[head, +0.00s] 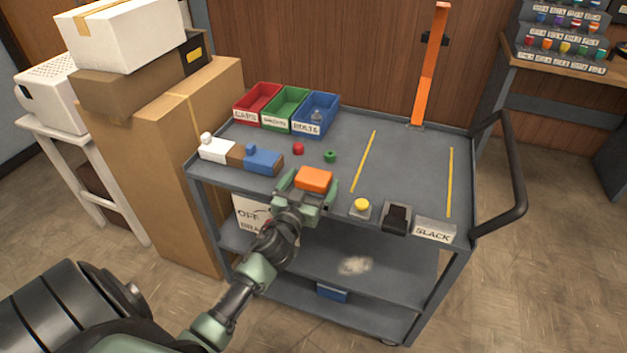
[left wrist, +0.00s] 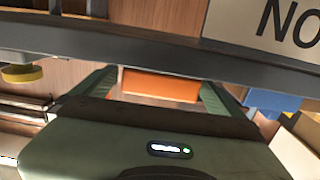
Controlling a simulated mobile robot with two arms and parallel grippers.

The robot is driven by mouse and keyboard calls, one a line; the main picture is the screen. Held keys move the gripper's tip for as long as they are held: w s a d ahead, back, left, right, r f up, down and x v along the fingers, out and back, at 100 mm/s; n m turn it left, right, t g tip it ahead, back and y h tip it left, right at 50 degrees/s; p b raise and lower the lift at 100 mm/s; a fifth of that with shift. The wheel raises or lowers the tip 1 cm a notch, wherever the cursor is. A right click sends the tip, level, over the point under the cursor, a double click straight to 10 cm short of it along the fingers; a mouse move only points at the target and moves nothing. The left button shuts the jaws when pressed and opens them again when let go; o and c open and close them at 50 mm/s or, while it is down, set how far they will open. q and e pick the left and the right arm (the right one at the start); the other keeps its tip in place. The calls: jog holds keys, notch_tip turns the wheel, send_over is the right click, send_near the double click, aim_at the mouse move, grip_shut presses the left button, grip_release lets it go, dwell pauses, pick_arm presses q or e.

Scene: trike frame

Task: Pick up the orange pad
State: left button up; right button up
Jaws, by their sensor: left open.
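The orange pad (head: 313,179) lies near the front edge of the grey cart top (head: 400,165). My left gripper (head: 308,187) reaches in from the front, open, with one finger on each side of the pad. In the left wrist view the pad (left wrist: 160,88) shows between the two green fingers of my gripper (left wrist: 157,92), with a gap on the left side. Whether either finger touches the pad is unclear. My right gripper is not in view.
A white, brown and blue block piece (head: 262,160) lies left of the pad. A red cap (head: 298,148) and green ring (head: 330,156) lie behind it. A yellow button (head: 362,205) and black holder (head: 396,218) are right. Red, green and blue bins (head: 317,125) stand behind.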

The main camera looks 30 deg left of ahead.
aim_at(314, 175)
pick_arm(q)
jog(key=shift+x, duration=0.9)
jog(key=c, duration=1.2)
jog(key=shift+r, duration=0.15)
notch_tip(314, 175, up, 10)
jog(key=p, duration=0.3)
notch_tip(314, 175, up, 10)
jog(key=s+d+f+m+h, duration=0.1)
jog(key=s+d+f+h, duration=0.1)
jog(key=s+d, duration=0.5)
jog(key=s+d+f+m+h, duration=0.1)
jog(key=s+d+f+h, duration=0.1)
jog(key=s+d, duration=0.6)
jog(key=d+f, duration=0.1)
jog(key=d, duration=0.2)
jog(key=shift+d+m+t+p, duration=0.25)
jog(key=shift+m+t+p, duration=0.05)
jog(key=shift+m+p, duration=0.1)
